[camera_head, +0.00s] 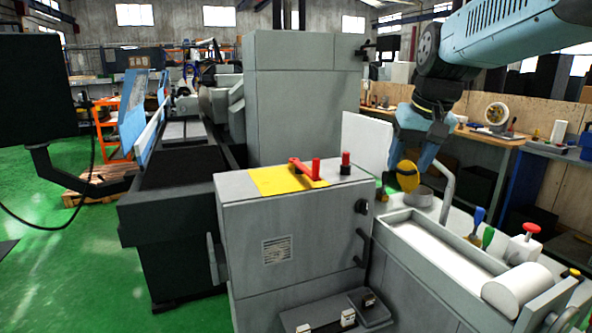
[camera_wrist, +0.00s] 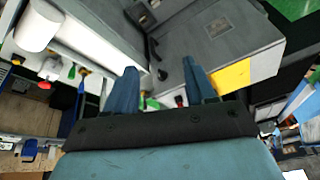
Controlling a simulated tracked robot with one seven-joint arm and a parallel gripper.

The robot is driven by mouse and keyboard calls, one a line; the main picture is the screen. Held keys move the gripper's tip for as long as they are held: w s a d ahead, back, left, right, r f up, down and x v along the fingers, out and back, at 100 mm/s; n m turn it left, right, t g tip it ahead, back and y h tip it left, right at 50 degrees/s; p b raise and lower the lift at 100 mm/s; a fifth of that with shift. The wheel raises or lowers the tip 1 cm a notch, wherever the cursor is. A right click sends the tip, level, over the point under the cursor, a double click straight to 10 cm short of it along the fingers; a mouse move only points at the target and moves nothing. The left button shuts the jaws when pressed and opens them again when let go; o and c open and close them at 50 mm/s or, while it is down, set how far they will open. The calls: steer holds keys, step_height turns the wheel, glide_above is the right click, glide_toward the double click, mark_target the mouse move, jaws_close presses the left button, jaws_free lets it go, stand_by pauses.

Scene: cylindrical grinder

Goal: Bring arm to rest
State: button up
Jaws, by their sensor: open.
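My gripper (camera_head: 415,158) hangs from my blue arm at the right of the head view, above the back end of the machine's white-lined tray. A yellow rounded part (camera_head: 407,176) shows right beside the fingertips; I cannot tell whether it touches them. In the wrist view my gripper (camera_wrist: 162,84) has its two blue fingers spread apart, with nothing held between them.
A grey cabinet (camera_head: 285,215) with a yellow plate (camera_head: 287,180), red handle (camera_head: 305,168) and red knob (camera_head: 346,160) stands left of my gripper. A white roll (camera_head: 516,288) lies at the tray's near end. A workbench (camera_head: 485,138) runs behind. Green floor is open at left.

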steer(key=s+f, duration=0.3)
steer(key=s, duration=0.4)
steer(key=s+d+f+t, duration=0.1)
steer(key=s+f, duration=0.3)
steer(key=s, duration=0.3)
steer(key=shift+f+n+t+h, duration=0.15)
steer(key=shift+n+t+h, duration=0.15)
steer(key=shift+d, duration=0.1)
steer(key=shift+c, duration=1.2)
